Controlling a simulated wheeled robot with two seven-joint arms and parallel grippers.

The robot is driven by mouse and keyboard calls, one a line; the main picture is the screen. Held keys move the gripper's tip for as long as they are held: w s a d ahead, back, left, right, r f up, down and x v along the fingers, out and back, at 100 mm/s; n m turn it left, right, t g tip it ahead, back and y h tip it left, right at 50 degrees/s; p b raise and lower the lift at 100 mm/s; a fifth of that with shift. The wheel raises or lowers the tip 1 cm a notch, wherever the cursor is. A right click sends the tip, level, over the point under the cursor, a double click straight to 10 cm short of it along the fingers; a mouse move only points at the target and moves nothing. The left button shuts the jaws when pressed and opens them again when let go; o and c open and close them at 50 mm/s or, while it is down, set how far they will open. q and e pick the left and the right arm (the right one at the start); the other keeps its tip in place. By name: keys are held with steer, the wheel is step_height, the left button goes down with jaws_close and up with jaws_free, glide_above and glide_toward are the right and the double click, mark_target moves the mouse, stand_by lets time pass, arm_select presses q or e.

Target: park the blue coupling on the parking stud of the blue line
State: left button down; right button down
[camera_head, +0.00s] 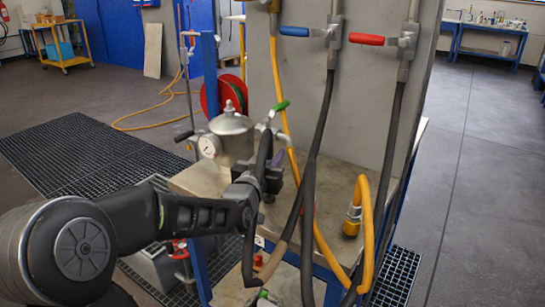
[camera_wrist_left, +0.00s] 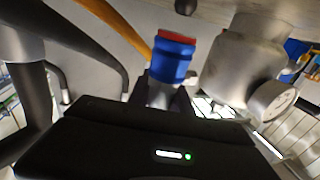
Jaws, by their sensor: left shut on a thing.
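My left gripper (camera_head: 272,176) is in front of the grey panel, just right of the metal vessel (camera_head: 232,135). In the left wrist view, the blue coupling (camera_wrist_left: 173,62) has a red band on top and a silver lower part between my black fingers; my left gripper (camera_wrist_left: 168,98) is shut on it. In the head view the coupling is mostly hidden behind the gripper and dark hose. The blue valve handle (camera_head: 294,31) is high on the panel. I cannot make out the blue line's parking stud. My right gripper is not in view.
Dark hoses (camera_head: 309,190) hang close to the gripper. A yellow hose ends in a yellow coupling (camera_head: 352,220) on the bench (camera_head: 330,180). A red valve handle (camera_head: 367,39) is beside the blue one. The vessel has a gauge (camera_head: 208,146), also visible in the wrist view (camera_wrist_left: 272,101).

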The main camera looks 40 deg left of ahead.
arm_select(q)
steer(key=shift+f+b, duration=0.1)
steer(key=shift+b, duration=0.75)
stand_by(2.1)
steer(key=shift+f, duration=0.15)
steer(key=shift+f+b, duration=0.3)
steer(key=shift+b, duration=0.2)
steer(key=shift+f+b, duration=1.35)
steer(key=shift+b, duration=0.25)
steer(key=c, duration=1.1)
jaws_free()
steer(key=shift+f, duration=0.1)
steer(key=v, duration=0.8)
steer(key=shift+p, duration=0.35)
steer(key=shift+w, duration=0.1)
